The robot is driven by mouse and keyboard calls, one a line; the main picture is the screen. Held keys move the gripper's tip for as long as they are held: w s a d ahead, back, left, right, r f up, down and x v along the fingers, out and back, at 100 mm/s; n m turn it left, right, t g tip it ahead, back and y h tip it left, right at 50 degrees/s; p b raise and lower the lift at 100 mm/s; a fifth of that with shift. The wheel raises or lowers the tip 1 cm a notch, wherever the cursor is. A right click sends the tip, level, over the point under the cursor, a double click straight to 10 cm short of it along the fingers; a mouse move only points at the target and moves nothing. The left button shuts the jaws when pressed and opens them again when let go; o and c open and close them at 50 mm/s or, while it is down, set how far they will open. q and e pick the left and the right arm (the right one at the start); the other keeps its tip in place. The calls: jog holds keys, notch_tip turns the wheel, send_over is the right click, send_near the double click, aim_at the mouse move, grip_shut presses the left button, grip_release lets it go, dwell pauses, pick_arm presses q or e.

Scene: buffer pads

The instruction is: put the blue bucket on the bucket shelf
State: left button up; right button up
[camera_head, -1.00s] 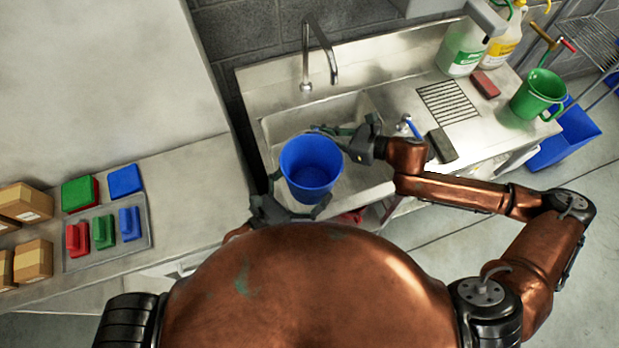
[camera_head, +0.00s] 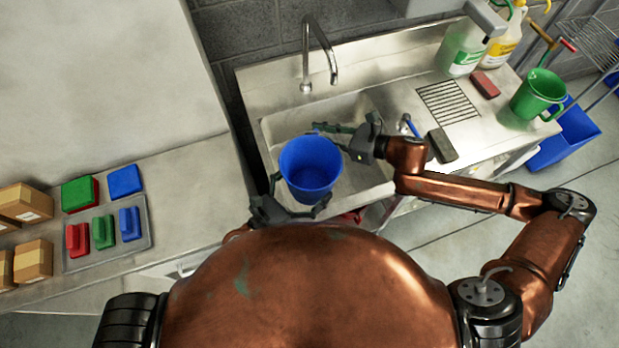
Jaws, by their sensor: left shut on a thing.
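The blue bucket (camera_head: 309,168) is upright over the front of the sink basin, its open mouth facing up toward the camera. My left gripper (camera_head: 299,193) is shut on the bucket from its near side, with one finger at its left and one at its lower right. My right gripper (camera_head: 331,137) is at the bucket's upper right with its fingers apart, close to the rim. I cannot tell whether it touches the bucket. A wire rack (camera_head: 590,45) stands at the far upper right. I cannot tell whether it is the bucket shelf.
The steel sink (camera_head: 375,103) has a tap (camera_head: 330,62) behind the bucket. A green jug (camera_head: 538,95), bottles (camera_head: 462,50), a red block (camera_head: 485,84) and a dark block (camera_head: 442,145) stand on its right. A blue bin (camera_head: 565,138) is beyond. Pads and boxes (camera_head: 33,260) occupy the left counter.

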jog(key=shift+o, duration=0.3)
jog(key=shift+s+a, duration=0.2)
jog(key=shift+s, duration=0.05)
